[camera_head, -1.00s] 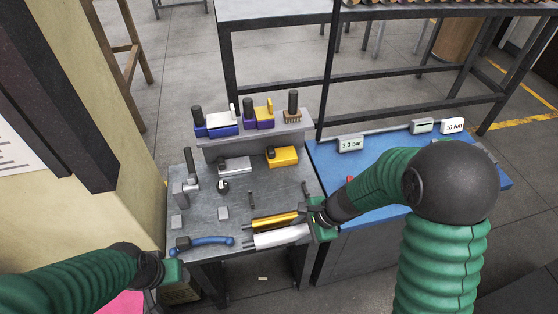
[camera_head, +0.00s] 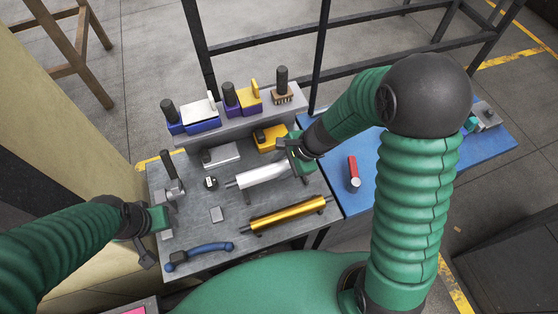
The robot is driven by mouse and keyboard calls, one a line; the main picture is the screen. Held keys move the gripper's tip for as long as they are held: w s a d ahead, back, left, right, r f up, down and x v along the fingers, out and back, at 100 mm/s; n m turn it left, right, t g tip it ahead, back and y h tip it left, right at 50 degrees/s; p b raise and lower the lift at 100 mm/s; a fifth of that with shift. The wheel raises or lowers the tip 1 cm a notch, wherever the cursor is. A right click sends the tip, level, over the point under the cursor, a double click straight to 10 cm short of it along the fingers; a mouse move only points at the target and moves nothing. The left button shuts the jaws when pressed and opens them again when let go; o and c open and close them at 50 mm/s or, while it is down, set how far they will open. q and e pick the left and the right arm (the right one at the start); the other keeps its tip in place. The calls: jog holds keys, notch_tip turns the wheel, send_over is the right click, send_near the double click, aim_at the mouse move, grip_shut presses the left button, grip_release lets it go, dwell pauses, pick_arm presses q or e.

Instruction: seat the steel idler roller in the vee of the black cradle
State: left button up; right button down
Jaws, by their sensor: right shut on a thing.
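The steel idler roller (camera_head: 263,174) is a pale, shiny cylinder with a thin shaft end at its left. My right gripper (camera_head: 291,152) is shut on its right end, above the grey bench and behind the gold roller. Small dark pieces (camera_head: 247,196) show beside and below the roller; they may be parts of the black cradle, but its vee is not clear. I cannot tell whether the roller touches them. My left gripper (camera_head: 158,220) is over the bench's left edge, away from the roller; its fingers are too unclear to judge.
The gold roller (camera_head: 288,213) lies near the front of the bench (camera_head: 200,238). A blue-handled tool (camera_head: 200,255) is at front left. A blue table (camera_head: 335,195) with a red-handled tool (camera_head: 353,172) adjoins at right.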

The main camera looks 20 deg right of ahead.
jog(key=shift+w, duration=0.1)
jog(key=shift+w+d+f, duration=0.1)
jog(key=shift+w+f, duration=0.1)
jog(key=shift+w+a+f+b, duration=0.2)
jog(key=shift+w+f+b, duration=0.05)
jog(key=shift+f+b, duration=0.35)
jog(key=f+b, duration=0.5)
jog(key=shift+s+f, duration=0.2)
jog(key=shift+f+b, duration=0.6)
jog(key=shift+b, duration=0.1)
pick_arm(q)
jog(key=s+x, duration=0.1)
jog(key=x, duration=0.6)
jog(key=shift+f, duration=0.55)
jog(key=shift+a, duration=0.1)
pick_arm(e)
jog(key=shift+r, duration=0.1)
pick_arm(q)
jog(key=shift+f+b, duration=0.5)
jog(key=shift+b, duration=0.05)
pick_arm(e)
jog(key=shift+f, duration=0.6)
